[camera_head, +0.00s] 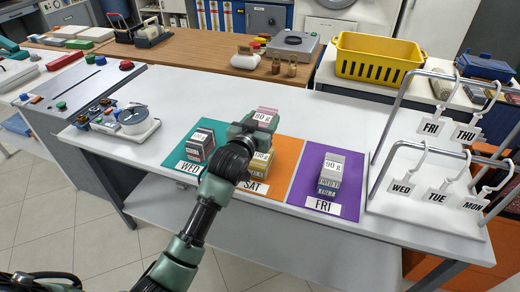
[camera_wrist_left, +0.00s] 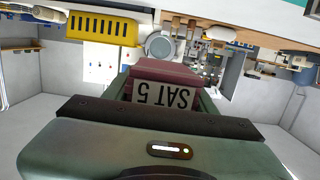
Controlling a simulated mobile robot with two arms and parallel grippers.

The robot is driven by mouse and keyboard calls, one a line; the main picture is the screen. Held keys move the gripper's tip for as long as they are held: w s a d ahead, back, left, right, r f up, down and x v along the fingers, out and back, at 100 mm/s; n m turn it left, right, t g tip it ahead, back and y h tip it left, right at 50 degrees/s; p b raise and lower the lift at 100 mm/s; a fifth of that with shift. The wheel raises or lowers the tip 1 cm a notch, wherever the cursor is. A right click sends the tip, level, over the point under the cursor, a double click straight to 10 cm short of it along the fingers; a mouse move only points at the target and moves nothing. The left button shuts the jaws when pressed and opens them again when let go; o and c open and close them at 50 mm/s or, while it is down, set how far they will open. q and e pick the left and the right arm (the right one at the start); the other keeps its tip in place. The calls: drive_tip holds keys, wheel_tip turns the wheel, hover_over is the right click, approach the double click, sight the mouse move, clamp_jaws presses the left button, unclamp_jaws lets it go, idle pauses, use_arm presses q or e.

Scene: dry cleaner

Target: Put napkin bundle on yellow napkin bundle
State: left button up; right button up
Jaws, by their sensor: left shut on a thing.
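My left gripper (camera_head: 254,126) is shut on a pink-red napkin bundle (camera_head: 266,114) with a white label on top. In the left wrist view this bundle (camera_wrist_left: 165,93) is dark red, labelled "SAT 5", and sits between the fingers. A yellow napkin bundle (camera_head: 261,164) stands on the orange mat (camera_head: 285,153) labelled "SAT". The held bundle appears above the yellow one; my gripper and arm partly cover the yellow one, and I cannot tell whether the two bundles touch. My right gripper is in neither view.
A dark bundle (camera_head: 200,144) stands on the teal "WED" mat, left. A grey-blue bundle (camera_head: 331,173) stands on the purple "FRI" mat (camera_head: 349,202), right. A tag rack (camera_head: 430,203) stands further right, and a yellow basket (camera_head: 375,60) behind. The white table behind the mats is clear.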

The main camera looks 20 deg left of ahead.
use_arm(q)
hover_over(261, 156)
wheel_tip(261, 156, down, 7)
drive_tip(key=shift+f, duration=0.3)
wheel_tip(261, 156, down, 4)
drive_tip(key=shift+f, duration=0.1)
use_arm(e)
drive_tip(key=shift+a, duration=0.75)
use_arm(q)
drive_tip(key=shift+f, duration=0.1)
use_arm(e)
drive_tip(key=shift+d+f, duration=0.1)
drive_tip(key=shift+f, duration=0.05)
use_arm(q)
drive_tip(key=o, duration=1.4)
